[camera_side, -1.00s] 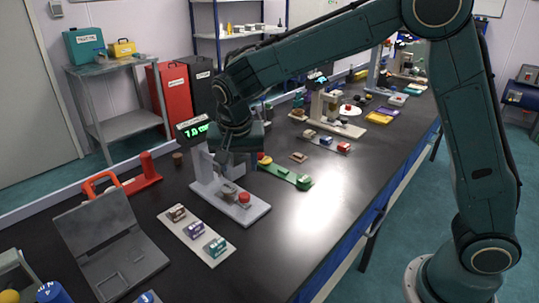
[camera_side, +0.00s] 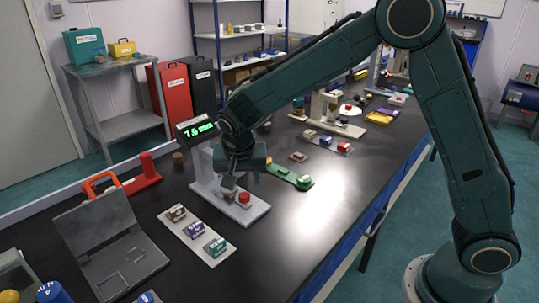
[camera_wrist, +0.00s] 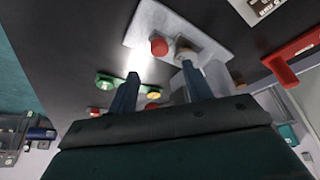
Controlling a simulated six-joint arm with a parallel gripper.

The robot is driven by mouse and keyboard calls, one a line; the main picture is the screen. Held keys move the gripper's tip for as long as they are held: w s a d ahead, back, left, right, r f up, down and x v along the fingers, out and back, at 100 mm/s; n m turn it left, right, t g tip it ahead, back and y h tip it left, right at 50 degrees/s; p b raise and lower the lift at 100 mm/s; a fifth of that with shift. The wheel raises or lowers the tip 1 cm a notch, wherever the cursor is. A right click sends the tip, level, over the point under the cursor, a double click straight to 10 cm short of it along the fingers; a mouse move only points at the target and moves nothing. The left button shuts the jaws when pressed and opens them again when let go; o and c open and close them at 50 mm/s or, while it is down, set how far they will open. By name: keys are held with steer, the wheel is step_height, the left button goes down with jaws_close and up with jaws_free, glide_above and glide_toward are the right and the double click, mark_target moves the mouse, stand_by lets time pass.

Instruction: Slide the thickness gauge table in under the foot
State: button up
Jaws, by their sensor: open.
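The thickness gauge (camera_side: 202,162) is a pale grey stand on a flat base on the black bench, with a lit green readout (camera_side: 200,130) at its top. A red knob (camera_side: 244,197) stands on the base; it also shows in the wrist view (camera_wrist: 158,46). A small round grey-brown piece (camera_wrist: 185,50) sits beside the knob; I take it for the gauge table. My gripper (camera_wrist: 160,68) is open and empty, pointing down over the gauge base, with its fingers apart. My gripper hides the foot in the side view, and I cannot make it out in the wrist view.
A pale strip (camera_side: 195,236) with several labelled blocks lies in front of the gauge. A green strip (camera_side: 285,174) lies to its right, and a red stand (camera_side: 146,172) and grey open case (camera_side: 105,250) to its left.

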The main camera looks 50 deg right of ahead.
mark_target(244, 195)
steer(key=x, duration=0.8)
steer(key=shift+c, duration=0.4)
jaws_close()
